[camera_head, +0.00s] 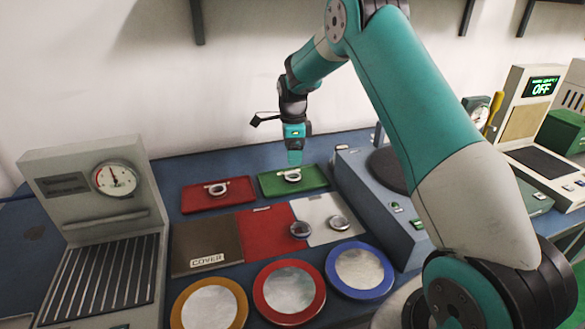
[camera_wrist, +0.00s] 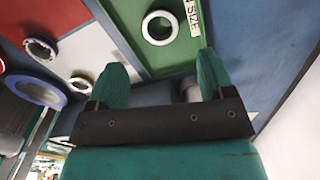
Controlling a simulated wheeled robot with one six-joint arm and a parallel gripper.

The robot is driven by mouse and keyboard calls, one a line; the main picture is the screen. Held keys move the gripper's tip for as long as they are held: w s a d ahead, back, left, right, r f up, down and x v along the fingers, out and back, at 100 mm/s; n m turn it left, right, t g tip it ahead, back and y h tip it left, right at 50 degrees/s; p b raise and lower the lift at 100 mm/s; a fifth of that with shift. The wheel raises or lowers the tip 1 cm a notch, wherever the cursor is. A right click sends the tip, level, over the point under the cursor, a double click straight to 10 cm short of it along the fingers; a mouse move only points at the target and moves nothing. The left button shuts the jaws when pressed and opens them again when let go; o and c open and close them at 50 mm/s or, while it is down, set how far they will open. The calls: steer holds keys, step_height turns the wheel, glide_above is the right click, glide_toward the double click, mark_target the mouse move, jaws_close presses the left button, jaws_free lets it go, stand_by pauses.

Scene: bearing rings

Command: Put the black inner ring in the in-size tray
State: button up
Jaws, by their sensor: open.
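My gripper (camera_head: 295,157) hangs over the green tray (camera_head: 312,183); its open, empty fingers show in the wrist view (camera_wrist: 160,72). The tray bears a partly visible "SIZE" label (camera_wrist: 194,14) in the wrist view. A pale ring (camera_head: 292,176) lies on the tray, also seen in the wrist view (camera_wrist: 147,25), apart from the fingers. A darker ring (camera_head: 300,230), probably the black one, lies near the border of the red mat (camera_head: 264,228) and white mat (camera_head: 315,207), away from my gripper. A silvery ring (camera_head: 340,222) lies on the white mat.
A red tray (camera_head: 240,196) with another ring (camera_head: 217,190) is left of the green tray. A brown cover (camera_head: 205,243) and yellow, red and blue-rimmed dishes (camera_head: 328,276) are in front. A gauge stand (camera_head: 100,210) is left; a grey machine (camera_head: 368,210) is right.

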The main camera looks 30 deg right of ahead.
steer(key=s+a+r+n+y, duration=0.1)
steer(key=s+a+r+n, duration=0.7)
steer(key=a+r+n, duration=0.3)
steer(key=s+a+r+n+y, duration=0.1)
steer(key=s+a+n, duration=0.4)
steer(key=s, duration=0.4)
steer(key=s+a+r+n+y, duration=0.1)
steer(key=s+a+n, duration=0.4)
steer(key=s+n, duration=0.3)
steer(key=s+a+r+n+y, duration=0.1)
steer(key=s+a+n, duration=0.3)
steer(key=s, duration=0.7)
steer(key=r+n, duration=0.1)
steer(key=n, duration=0.1)
steer(key=shift+s+a+n, duration=0.2)
steer(key=shift+a+n, duration=0.1)
steer(key=shift+a, duration=0.1)
